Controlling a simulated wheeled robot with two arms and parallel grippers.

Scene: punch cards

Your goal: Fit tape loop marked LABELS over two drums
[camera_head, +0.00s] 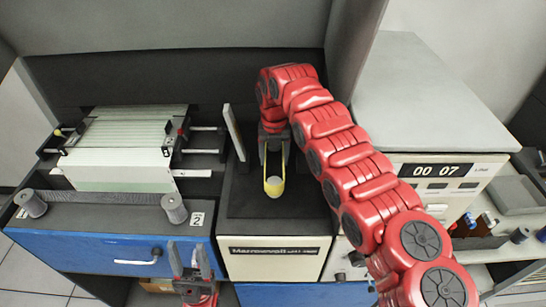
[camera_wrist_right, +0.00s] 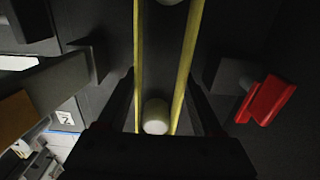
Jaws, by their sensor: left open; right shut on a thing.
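The yellow tape loop (camera_head: 275,190) is at the black-topped station in the middle of the head view. In the right wrist view its two yellow strands (camera_wrist_right: 186,70) run lengthwise. A pale drum (camera_wrist_right: 156,116) stands between the strands near the gripper, and part of a second drum (camera_wrist_right: 170,2) shows at the top edge. The near drum (camera_head: 273,187) also shows in the head view. I cannot tell whether the loop sits around the drums or above them. No LABELS marking is readable. My right gripper (camera_head: 274,160) is shut on the loop. My left gripper (camera_head: 189,262) is open and empty, at the front left.
A pale upright panel (camera_head: 234,132) stands close left of my right gripper. A blue cabinet (camera_head: 110,245) at left carries two grey spools (camera_head: 174,208) with a dark strip between them. A ribbed card unit (camera_head: 130,135) stands behind. A machine with a counter (camera_head: 437,170) stands at right.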

